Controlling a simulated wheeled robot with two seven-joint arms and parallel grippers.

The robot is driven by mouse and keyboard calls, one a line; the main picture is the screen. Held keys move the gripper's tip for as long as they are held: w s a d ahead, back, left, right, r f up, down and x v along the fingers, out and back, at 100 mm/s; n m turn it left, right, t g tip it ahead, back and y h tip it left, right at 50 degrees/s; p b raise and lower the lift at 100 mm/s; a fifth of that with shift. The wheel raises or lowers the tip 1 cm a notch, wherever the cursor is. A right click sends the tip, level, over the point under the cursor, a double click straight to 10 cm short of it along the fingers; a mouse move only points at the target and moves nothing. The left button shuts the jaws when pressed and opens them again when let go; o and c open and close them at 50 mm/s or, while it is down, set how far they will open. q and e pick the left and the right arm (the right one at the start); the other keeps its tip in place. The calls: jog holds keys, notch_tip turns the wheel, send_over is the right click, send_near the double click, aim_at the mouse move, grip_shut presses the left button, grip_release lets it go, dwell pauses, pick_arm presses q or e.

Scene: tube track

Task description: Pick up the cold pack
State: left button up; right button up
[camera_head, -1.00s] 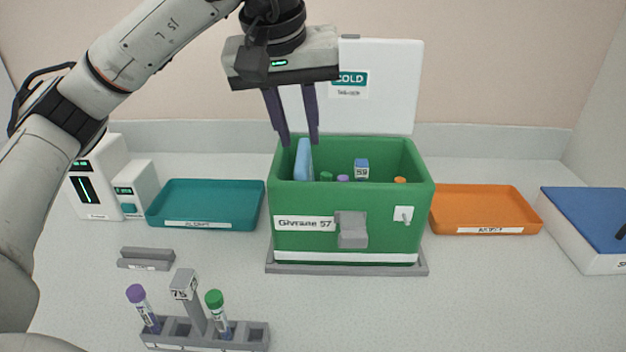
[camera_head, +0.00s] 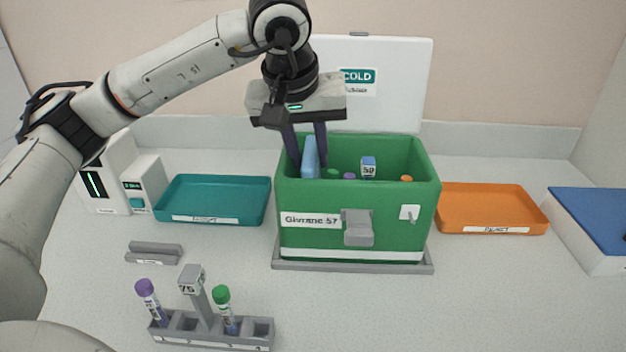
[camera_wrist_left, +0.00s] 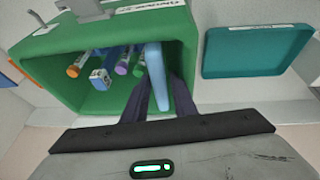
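The cold pack (camera_head: 310,158) is a light blue slab standing upright at the left inside the green box (camera_head: 385,225). It also shows in the left wrist view (camera_wrist_left: 155,62). My left gripper (camera_head: 310,164) points down into the box, its dark fingers open on either side of the pack. In the left wrist view the pack's upper part lies between the fingers, with gaps beside it. The pack's lower end is hidden by the front wall in the head view. My right gripper is not in view.
Capped tubes and a blue-topped block marked 59 (camera_head: 368,165) sit in the box beside the pack. The open white lid (camera_head: 400,100) stands behind. A teal tray (camera_head: 213,220) is left, an orange tray (camera_head: 490,230) right. A tube rack (camera_head: 250,335) stands in front.

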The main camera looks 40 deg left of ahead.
pick_arm(q)
jog(key=shift+f, duration=0.1)
jog(key=shift+c, duration=0.4)
grip_shut()
jog(key=shift+r, duration=0.2)
